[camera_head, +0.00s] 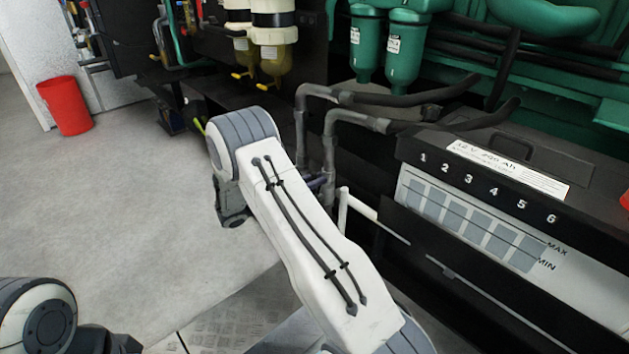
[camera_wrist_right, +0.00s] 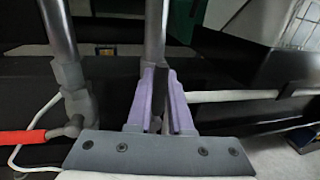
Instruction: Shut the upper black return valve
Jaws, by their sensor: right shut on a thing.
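My right gripper (camera_head: 319,181) shows only as a bit of purple in the head view, mostly hidden behind my right forearm. It is at the grey vertical pipes beside the black battery box. In the right wrist view its purple fingers (camera_wrist_right: 162,100) are closed around a narrow dark piece, which I take to be the handle of the black return valve (camera_wrist_right: 160,76), in front of a grey pipe (camera_wrist_right: 154,35). The fingers hide most of the valve, so its angle cannot be told. My left arm shows at the lower left; its gripper is out of view.
A red lever (camera_wrist_right: 24,137) sits on the neighbouring grey pipe (camera_wrist_right: 62,45), left of my right fingers. A white pipe (camera_head: 358,204) runs close by. The battery box (camera_head: 590,225) stands to the right. A red bin (camera_head: 66,107) stands far left; the floor between is clear.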

